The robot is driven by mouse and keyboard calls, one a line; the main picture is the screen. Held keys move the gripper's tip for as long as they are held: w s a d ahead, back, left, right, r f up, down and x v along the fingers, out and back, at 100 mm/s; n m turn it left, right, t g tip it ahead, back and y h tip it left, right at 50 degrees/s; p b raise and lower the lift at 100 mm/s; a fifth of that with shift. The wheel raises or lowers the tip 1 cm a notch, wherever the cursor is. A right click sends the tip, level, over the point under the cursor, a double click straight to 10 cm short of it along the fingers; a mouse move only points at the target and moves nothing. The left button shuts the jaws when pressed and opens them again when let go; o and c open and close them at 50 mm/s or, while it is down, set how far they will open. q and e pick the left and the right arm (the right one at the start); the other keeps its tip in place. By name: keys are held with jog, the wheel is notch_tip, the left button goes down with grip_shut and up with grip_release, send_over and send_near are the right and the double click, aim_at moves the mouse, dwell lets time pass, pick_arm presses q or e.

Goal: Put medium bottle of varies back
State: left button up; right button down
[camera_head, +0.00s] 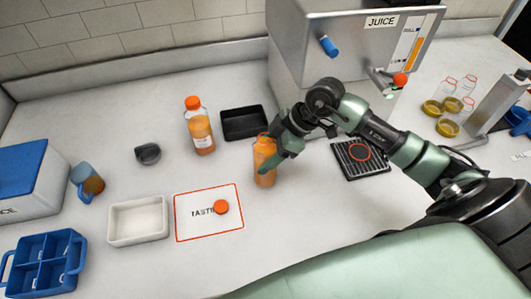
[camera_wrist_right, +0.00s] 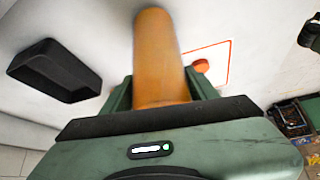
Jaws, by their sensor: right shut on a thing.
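An orange juice-filled bottle (camera_head: 264,164) stands upright near the middle of the counter in the head view. My right gripper (camera_head: 276,157) is shut on it from the right side. In the right wrist view the bottle (camera_wrist_right: 160,55) lies between the fingers of my right gripper (camera_wrist_right: 162,95). Whether its base touches the counter is hard to tell. A larger orange bottle with an orange cap (camera_head: 200,127) stands to its left, behind the tasting mat. My left gripper is not in view.
A black tray (camera_head: 244,137) lies behind the held bottle. The red-outlined mat (camera_head: 210,230) with a loose orange cap (camera_head: 221,206) is at its front left. A white tray (camera_head: 138,236), mug (camera_head: 86,184) and blue carrier (camera_head: 14,284) are farther left. The juicer (camera_head: 318,60) stands behind.

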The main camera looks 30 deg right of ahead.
jog(key=shift+f, duration=0.1)
jog(key=shift+c, duration=2.1)
grip_release()
jog(key=b+v, duration=0.1)
jog(key=v, duration=1.1)
jog(key=shift+b, duration=0.35)
